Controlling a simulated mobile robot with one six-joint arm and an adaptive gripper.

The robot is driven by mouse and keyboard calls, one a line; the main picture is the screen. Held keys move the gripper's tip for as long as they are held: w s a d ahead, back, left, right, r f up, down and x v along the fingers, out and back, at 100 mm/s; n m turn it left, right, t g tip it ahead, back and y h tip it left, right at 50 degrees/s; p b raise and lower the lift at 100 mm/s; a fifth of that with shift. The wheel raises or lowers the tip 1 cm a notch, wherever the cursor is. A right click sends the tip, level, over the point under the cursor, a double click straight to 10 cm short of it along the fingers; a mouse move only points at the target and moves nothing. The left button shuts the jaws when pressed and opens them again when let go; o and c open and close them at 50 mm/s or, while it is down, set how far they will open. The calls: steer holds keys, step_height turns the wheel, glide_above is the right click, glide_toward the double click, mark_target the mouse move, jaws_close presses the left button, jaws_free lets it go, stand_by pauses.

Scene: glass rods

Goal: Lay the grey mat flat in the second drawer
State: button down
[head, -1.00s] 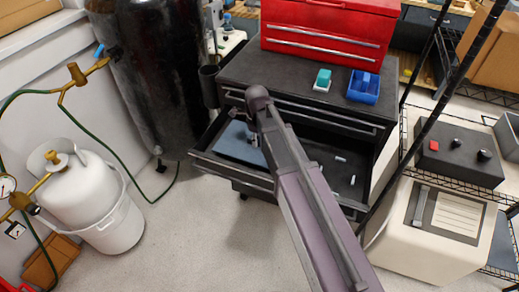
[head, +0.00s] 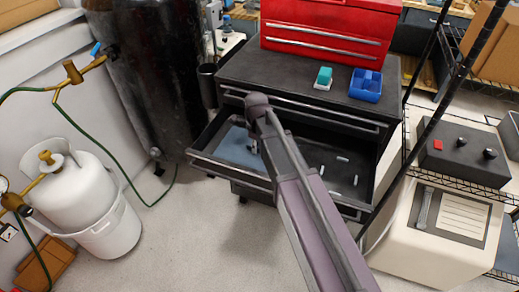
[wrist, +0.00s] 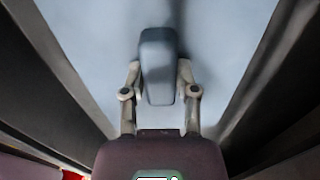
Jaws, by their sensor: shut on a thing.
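The grey mat (head: 236,148), bluish in this light, lies in the left part of the pulled-out drawer (head: 205,158) of the dark cabinet. In the wrist view the mat (wrist: 90,45) fills most of the space between two dark side walls. In the head view my arm covers most of my gripper (head: 254,146) and the mat's right side. I cannot tell whether the whole mat touches the drawer floor.
Several small white pieces (head: 342,158) lie in the right part of the drawer. A red toolbox (head: 325,30), a teal-and-white block (head: 323,78) and a blue bin (head: 365,86) stand on the cabinet top. A dark cylinder (head: 140,80) stands to the left. The floor in front is clear.

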steer(key=shift+f, duration=0.1)
stand_by(0.3)
steer(key=shift+f, duration=0.15)
steer(key=shift+c, duration=1.8)
jaws_free()
step_height(320, 180, up, 12)
steer(key=p, duration=1.2)
steer(key=shift+r, duration=0.2)
